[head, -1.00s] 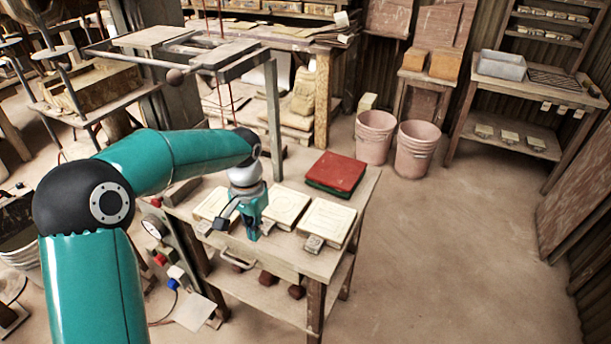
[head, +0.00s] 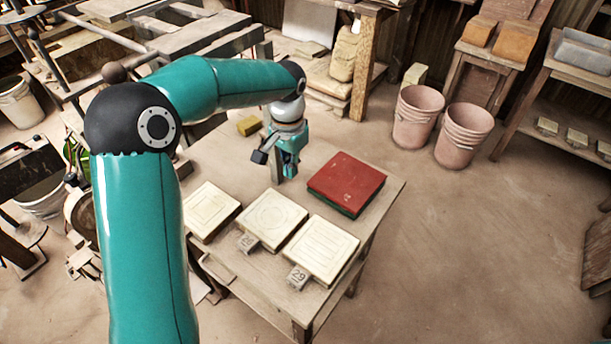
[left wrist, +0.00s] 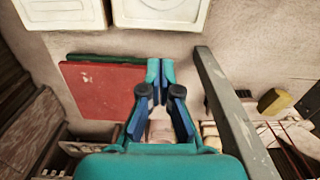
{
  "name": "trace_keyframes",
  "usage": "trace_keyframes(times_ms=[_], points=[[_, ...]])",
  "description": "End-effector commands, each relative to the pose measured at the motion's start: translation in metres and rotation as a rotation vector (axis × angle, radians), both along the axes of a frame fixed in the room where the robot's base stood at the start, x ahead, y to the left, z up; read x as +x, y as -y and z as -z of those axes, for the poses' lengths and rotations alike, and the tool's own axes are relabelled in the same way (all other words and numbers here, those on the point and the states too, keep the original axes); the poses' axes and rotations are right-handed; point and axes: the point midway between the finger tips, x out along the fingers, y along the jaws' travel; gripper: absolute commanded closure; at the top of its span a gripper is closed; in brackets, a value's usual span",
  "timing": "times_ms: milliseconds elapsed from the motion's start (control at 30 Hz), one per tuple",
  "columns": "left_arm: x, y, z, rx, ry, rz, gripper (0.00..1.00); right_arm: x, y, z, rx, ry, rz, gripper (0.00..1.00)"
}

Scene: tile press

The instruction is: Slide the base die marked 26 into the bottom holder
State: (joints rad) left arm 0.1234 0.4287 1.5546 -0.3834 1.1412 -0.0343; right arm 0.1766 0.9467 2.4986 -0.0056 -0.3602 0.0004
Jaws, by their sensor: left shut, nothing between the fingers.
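Three cream square dies lie in a row on the wooden table (head: 390,200). The middle die (head: 272,220) has a small tag (head: 247,243) whose number is too small to read surely. The right die (head: 320,250) has a tag (head: 299,278) reading 29. The left die (head: 210,212) is partly behind my arm, its tag hidden. My left gripper (head: 283,176) is shut and empty above the table, behind the row and left of the red slab. The left wrist view shows its closed fingertips (left wrist: 160,66). I cannot make out the bottom holder. My right gripper is not in view.
A red slab on a green one (head: 346,183) lies at the table's back right. A grey upright bar (left wrist: 225,110) stands close beside my left gripper. A yellow block (head: 250,125) lies behind.

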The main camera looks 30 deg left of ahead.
Motion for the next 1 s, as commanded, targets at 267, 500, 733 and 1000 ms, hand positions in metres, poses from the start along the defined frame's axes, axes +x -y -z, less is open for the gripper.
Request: trace_keyframes(times_ms=[267, 500, 733, 1000], points=[[0.002, 0.004, 0.029, -0.001, -0.006, 0.01, 1.0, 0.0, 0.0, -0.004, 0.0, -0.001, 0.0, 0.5], [0.003, 0.005, 0.071, -0.001, -0.006, 0.011, 1.0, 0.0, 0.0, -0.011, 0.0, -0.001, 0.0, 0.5], [0.003, 0.005, 0.095, -0.001, -0.003, 0.011, 1.0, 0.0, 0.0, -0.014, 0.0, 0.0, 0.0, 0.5], [0.003, 0.005, 0.1, -0.001, -0.001, 0.011, 1.0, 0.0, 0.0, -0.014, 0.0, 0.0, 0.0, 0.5]])
